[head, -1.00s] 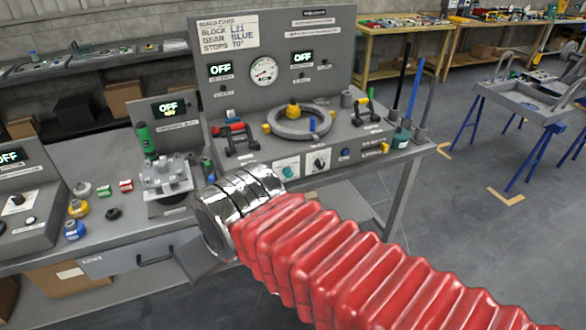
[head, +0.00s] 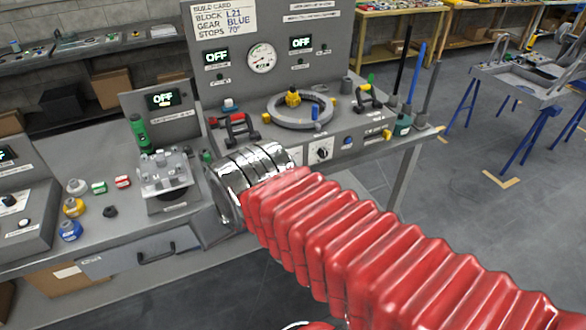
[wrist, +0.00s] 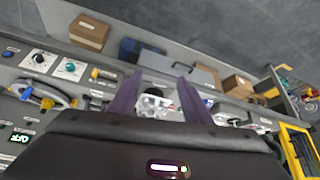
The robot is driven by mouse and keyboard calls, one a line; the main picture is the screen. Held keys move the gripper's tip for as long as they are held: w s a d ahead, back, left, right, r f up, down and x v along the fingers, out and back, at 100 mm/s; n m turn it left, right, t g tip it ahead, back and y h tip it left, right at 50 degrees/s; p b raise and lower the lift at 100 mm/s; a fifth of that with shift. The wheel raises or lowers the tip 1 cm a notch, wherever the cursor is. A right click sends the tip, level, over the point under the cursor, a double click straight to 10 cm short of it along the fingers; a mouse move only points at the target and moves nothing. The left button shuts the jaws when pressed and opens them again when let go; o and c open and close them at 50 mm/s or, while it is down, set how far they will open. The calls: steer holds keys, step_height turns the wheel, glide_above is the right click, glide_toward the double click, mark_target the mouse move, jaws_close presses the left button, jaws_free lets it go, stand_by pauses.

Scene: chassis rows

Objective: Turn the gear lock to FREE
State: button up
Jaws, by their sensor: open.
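I cannot read which control is labelled gear lock. A black rotary knob on a white plate (head: 320,152) sits on the front of the main console and also shows in the wrist view (wrist: 38,60). A teal knob on a white plate (wrist: 69,67) is beside it; in the head view my arm's chrome end hides most of it. A yellow-handled part (head: 377,135) sits to the right of the black knob. My gripper (wrist: 160,73) is open, its two purple fingers apart and apparently empty, above the bench by the clear-and-metal fixture (wrist: 154,103). The head view hides the fingers.
A grey ring with yellow and blue pegs (head: 300,112) lies on the console. A red-handled black part (head: 236,127) stands left of it. Upright rods (head: 414,72) rise at the console's right end. Coloured pots (head: 72,208) stand at left.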

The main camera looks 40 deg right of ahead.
steer(key=w+d+f+m+t+h, duration=0.25)
steer(key=w+d+f, duration=0.25)
steer(key=w+d, duration=0.5)
steer(key=w+d+f+m+t+h, duration=0.1)
steer(key=w+d+f+m+t, duration=0.15)
steer(key=w+d+f, duration=0.65)
steer(key=s+d+f+m+t, duration=0.2)
steer(key=d+f+m, duration=0.1)
steer(key=d, duration=0.7)
steer(key=s+d+f+m+t+h, duration=0.1)
steer(key=s+d+f+m+t, duration=0.2)
steer(key=s, duration=0.4)
steer(key=shift+s+d+f+m+t, duration=0.15)
steer(key=shift+s+f+m+t, duration=0.15)
steer(key=shift+f+m+t, duration=0.65)
steer(key=shift+r+g, duration=0.2)
steer(key=shift+g, duration=0.05)
steer(key=x, duration=1.4)
steer(key=shift+s+f, duration=0.1)
steer(key=shift+c, duration=0.6)
